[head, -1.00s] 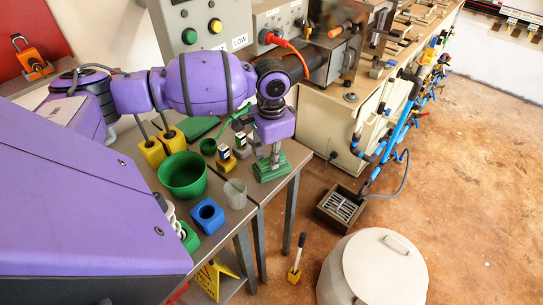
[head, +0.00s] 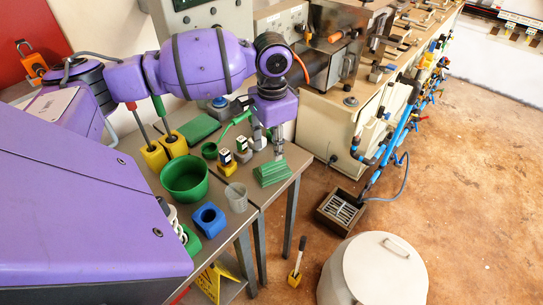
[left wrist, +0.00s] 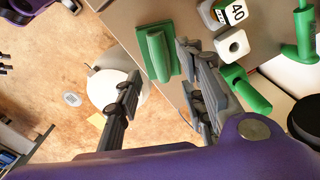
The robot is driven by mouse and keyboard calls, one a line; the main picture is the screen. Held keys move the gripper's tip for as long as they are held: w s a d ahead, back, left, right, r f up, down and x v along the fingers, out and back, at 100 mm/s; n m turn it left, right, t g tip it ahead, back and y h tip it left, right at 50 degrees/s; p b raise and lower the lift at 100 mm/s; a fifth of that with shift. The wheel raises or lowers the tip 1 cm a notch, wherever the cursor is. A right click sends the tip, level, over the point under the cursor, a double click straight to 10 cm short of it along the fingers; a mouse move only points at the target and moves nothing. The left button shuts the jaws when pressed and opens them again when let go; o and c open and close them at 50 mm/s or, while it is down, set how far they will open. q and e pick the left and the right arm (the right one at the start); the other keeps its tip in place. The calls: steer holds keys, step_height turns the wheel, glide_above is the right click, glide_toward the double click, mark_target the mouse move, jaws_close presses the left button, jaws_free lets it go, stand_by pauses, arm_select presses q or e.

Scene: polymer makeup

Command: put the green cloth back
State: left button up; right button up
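The green cloth (head: 272,173) appears as a stepped green piece at the right front corner of the grey table. In the left wrist view the green cloth (left wrist: 157,54) has a flat base and a raised ridge along its middle. My left gripper (head: 270,142) is above and slightly behind it in the head view. In the left wrist view my left gripper (left wrist: 158,62) has its two fingers spread wide, with the cloth beyond the tips and nothing between them. My right gripper is not in view.
Beside the cloth stand small labelled bottles (head: 226,161), a clear beaker (head: 236,196), a green bowl (head: 185,176) and a blue block (head: 208,219). A flat green piece (head: 200,128) lies farther back. The table edge (head: 280,192) is close to the cloth; a white bin (head: 375,272) stands on the floor.

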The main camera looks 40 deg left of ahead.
mark_target(272, 162)
arm_select(q)
step_height(272, 162, up, 6)
steer(key=shift+f, duration=0.2)
stand_by(2.3)
